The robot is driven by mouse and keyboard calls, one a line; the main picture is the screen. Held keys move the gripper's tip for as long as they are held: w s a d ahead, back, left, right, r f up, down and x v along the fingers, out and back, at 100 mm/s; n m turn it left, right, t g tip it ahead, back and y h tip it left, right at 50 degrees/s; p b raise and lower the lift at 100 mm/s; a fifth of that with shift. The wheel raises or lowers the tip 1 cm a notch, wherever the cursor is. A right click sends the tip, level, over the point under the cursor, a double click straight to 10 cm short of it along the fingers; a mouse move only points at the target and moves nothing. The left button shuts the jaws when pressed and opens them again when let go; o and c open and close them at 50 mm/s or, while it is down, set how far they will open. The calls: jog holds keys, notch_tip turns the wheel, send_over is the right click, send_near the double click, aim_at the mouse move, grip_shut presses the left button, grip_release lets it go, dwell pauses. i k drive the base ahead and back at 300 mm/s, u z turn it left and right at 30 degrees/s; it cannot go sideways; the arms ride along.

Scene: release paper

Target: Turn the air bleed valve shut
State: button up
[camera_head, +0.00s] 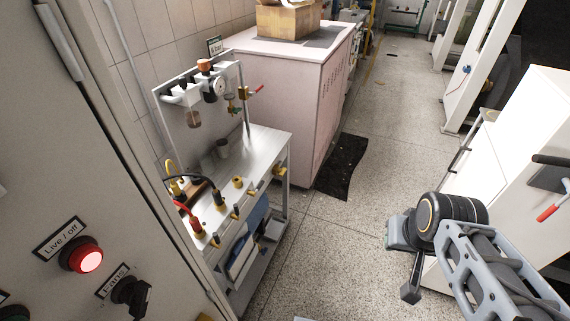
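A brass valve (243,92) with a red lever stands at the right end of the air fittings on the metal work stand; I take it for the air bleed valve. Its lever slants up and to the right. A round gauge (220,86) and an orange-topped regulator (205,66) sit left of it. My gripper (405,265) hangs over the floor at lower right, well away from the valve. One dark finger shows pointing down; the wrist hides the rest, so its opening is unclear. It touches nothing that I can see.
A grey panel with a lit red button (82,256) fills the near left. A pink cabinet (300,100) stands behind the bench. Open speckled floor (340,235) lies between bench and arm.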

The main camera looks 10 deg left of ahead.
aim_at(280, 171)
jog(key=u, duration=0.45)
jog(key=i, duration=0.8)
jog(key=u, duration=0.95)
jog(key=i, duration=0.35)
jog(key=u, duration=0.3)
